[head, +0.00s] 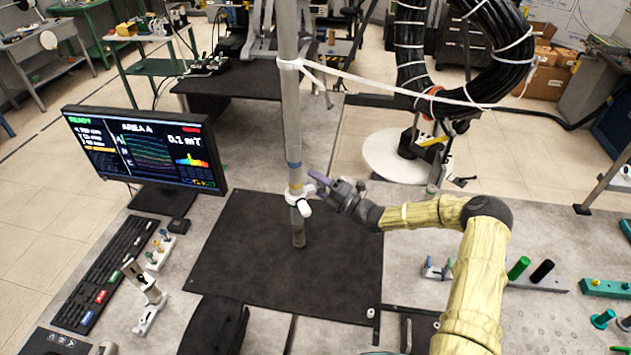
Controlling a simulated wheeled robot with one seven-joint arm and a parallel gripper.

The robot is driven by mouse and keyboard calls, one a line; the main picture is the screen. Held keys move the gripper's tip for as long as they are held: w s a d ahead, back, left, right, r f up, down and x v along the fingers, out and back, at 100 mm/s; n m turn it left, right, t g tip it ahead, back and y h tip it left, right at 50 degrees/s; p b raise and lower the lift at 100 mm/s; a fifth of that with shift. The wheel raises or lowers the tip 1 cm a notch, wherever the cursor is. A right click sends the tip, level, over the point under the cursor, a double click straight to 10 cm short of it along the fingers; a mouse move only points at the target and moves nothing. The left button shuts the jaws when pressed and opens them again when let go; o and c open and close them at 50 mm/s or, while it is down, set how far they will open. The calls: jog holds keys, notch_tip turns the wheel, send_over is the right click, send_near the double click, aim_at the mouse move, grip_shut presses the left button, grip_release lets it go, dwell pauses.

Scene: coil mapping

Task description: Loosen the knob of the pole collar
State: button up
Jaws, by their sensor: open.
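A grey vertical pole (290,110) stands over the black mat (235,250) in the middle of the head view. My gripper (319,187) is open just right of the collar, with a purple finger pointing left towards the pole. I cannot tell whether it touches the collar.
A white strap (400,88) runs from higher on the pole to the thick black cable bundle (495,65) at right. A monitor (145,145) and keyboard (105,270) stand at left. Small fixtures (525,272) lie at right. The mat's left half is clear.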

jog(key=c, duration=1)
